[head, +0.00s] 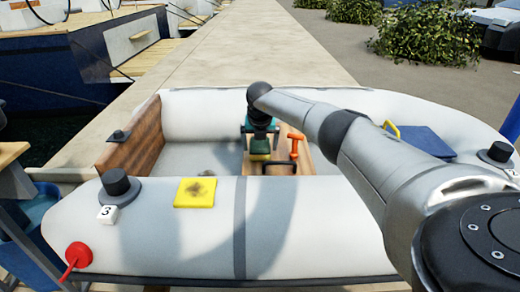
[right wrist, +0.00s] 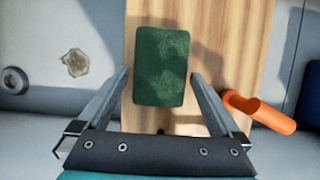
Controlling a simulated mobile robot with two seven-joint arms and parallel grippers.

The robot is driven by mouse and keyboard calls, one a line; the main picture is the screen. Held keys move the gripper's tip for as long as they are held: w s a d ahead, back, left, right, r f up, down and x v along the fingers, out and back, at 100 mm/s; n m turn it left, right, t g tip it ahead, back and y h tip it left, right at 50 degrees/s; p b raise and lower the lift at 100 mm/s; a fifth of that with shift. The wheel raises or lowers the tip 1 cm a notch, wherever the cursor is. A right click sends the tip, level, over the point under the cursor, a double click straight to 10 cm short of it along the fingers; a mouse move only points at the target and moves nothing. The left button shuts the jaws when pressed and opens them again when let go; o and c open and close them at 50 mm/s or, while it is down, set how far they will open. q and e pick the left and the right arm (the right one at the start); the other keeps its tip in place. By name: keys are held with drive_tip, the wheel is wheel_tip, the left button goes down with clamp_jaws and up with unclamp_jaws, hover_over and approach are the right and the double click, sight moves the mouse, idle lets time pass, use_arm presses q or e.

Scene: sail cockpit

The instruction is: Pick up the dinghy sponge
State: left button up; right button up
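A dark green, rough-surfaced block that looks like the sponge (right wrist: 161,66) lies flat on the wooden thwart of the dinghy in the right wrist view. My right gripper (right wrist: 160,76) is open, with one finger on each side of the block and a gap to both sides. I cannot tell how far above it the fingertips are. In the head view my right arm reaches over the near tube into the dinghy, and the gripper (head: 262,150) largely hides the block. My left gripper is not in view.
An orange cylindrical object (right wrist: 260,110) lies close beside the right finger. A stained yellow square (head: 195,192) lies on the near tube (head: 140,240). A blue flat item (head: 424,140) lies at the dinghy's right. The dock (head: 240,45) runs behind.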

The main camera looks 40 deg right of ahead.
sight(260, 148)
drive_tip(key=c, duration=1.1)
drive_tip(key=shift+c, duration=0.2)
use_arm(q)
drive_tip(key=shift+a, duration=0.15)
use_arm(e)
drive_tip(key=shift+r, duration=0.1)
drive_tip(key=shift+r+p, duration=0.5)
drive_tip(key=shift+r, duration=0.3)
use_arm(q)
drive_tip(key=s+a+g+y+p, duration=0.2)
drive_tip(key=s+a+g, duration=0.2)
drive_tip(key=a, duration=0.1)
use_arm(e)
wheel_tip(260, 148, up, 4)
use_arm(q)
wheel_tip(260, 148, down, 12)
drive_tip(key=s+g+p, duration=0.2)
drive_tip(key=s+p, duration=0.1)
drive_tip(key=p, duration=0.2)
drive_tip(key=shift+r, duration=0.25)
use_arm(e)
wheel_tip(260, 148, up, 14)
drive_tip(key=shift+r, duration=0.1)
